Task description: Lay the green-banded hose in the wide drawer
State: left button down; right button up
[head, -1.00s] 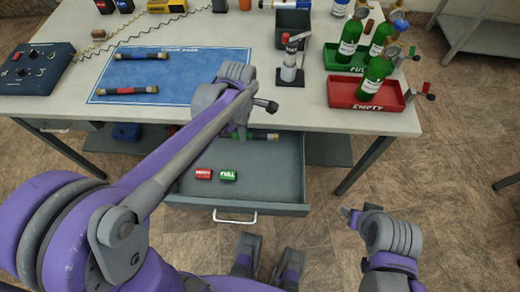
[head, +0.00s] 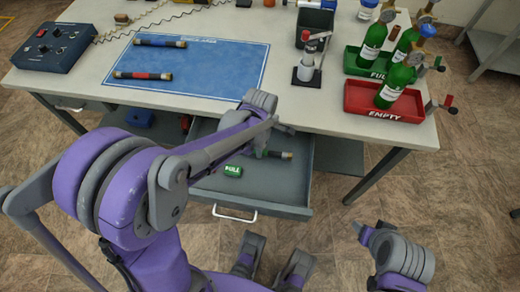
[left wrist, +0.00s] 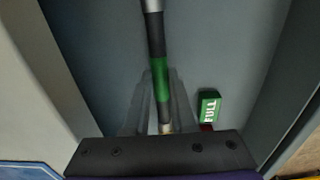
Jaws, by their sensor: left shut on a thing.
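The wide drawer (head: 275,188) is pulled out below the table front. My left gripper (head: 262,147) reaches down into it, shut on the green-banded hose (head: 284,155).
A green FULL block (head: 233,171) lies in the drawer; the red block is mostly hidden. Blue-banded (head: 160,43) and red-banded (head: 143,76) hoses lie on the blue mat (head: 215,72). Green bottles stand in the green and red trays (head: 385,112).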

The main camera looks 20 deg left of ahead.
pick_arm(q)
jog(key=shift+f, duration=0.6)
jog(key=shift+f, duration=0.15)
jog(key=c, duration=0.7)
grip_release()
jog(key=shift+c, duration=0.2)
